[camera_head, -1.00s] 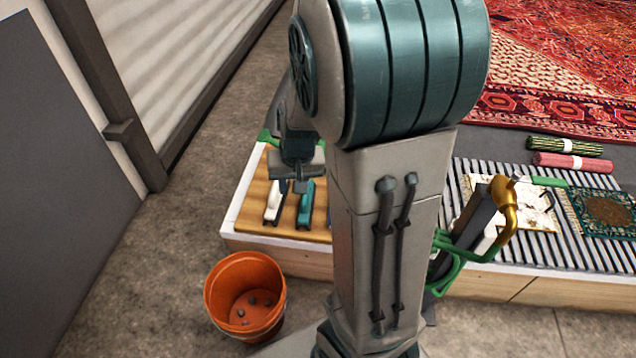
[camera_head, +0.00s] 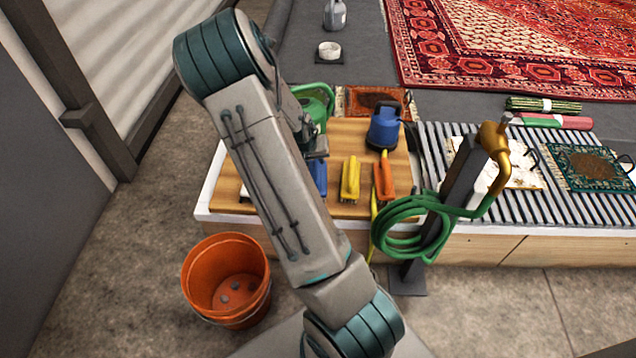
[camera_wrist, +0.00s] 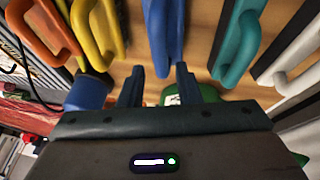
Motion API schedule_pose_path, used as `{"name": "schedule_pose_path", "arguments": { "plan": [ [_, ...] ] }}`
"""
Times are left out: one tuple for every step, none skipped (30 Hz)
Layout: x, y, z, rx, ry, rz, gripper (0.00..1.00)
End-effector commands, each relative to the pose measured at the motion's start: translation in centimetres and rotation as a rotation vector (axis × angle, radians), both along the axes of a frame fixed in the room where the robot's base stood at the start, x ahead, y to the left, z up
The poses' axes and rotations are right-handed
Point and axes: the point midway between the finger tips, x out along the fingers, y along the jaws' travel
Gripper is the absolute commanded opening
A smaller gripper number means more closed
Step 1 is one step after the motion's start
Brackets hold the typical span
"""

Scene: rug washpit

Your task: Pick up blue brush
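The blue brush (camera_head: 318,177) lies on the wooden board (camera_head: 340,210), partly hidden behind my arm in the head view. In the wrist view the blue brush (camera_wrist: 166,35) is straight ahead, with its near end in line with the finger gap. My gripper (camera_wrist: 160,68) is open, with its two dark fingers apart and nothing clamped. In the head view my gripper (camera_head: 314,150) is over the board by the blue brush. I cannot tell how much height is left between fingers and brush.
A yellow brush (camera_head: 350,180) and an orange brush (camera_head: 383,182) lie to the right. Teal (camera_wrist: 237,40) and white (camera_wrist: 288,65) brushes flank the other side. A blue pump (camera_head: 384,127), green watering can (camera_head: 318,105) and hose stand (camera_head: 455,185) are close. An orange bucket (camera_head: 226,282) stands on the floor.

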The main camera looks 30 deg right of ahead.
Motion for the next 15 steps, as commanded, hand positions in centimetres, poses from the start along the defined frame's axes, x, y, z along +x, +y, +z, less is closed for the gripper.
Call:
{"name": "schedule_pose_path", "arguments": {
  "plan": [
    [0.2,-0.4,-1.2,0.000,0.001,-0.001,0.31],
    [0.3,-0.5,-1.6,0.001,0.001,0.000,0.31],
    [0.4,-0.7,-1.9,0.001,0.001,0.000,0.31],
    [0.4,-0.8,-2.1,0.000,0.001,0.001,0.31],
    [0.5,-0.9,-2.2,0.000,0.000,0.001,0.31],
    [0.6,-0.9,-2.4,0.000,0.000,0.001,0.31],
    [0.6,-0.9,-2.4,0.001,0.000,0.001,0.31],
    [0.6,-1.0,-2.5,0.001,0.000,0.001,0.31],
    [0.7,-1.0,-2.6,0.001,0.000,0.001,0.31],
    [0.7,-1.1,-2.8,0.001,0.000,0.000,0.31],
    [0.7,-1.2,-3.0,0.001,0.000,0.000,0.31],
    [0.8,-1.3,-3.3,0.001,0.000,0.000,0.31],
    [0.9,-1.4,-3.7,0.001,0.000,0.000,0.31],
    [1.0,-1.6,-4.0,0.001,0.001,0.001,0.31],
    [1.2,-1.8,-4.5,0.001,0.001,0.001,0.31]
  ]
}}
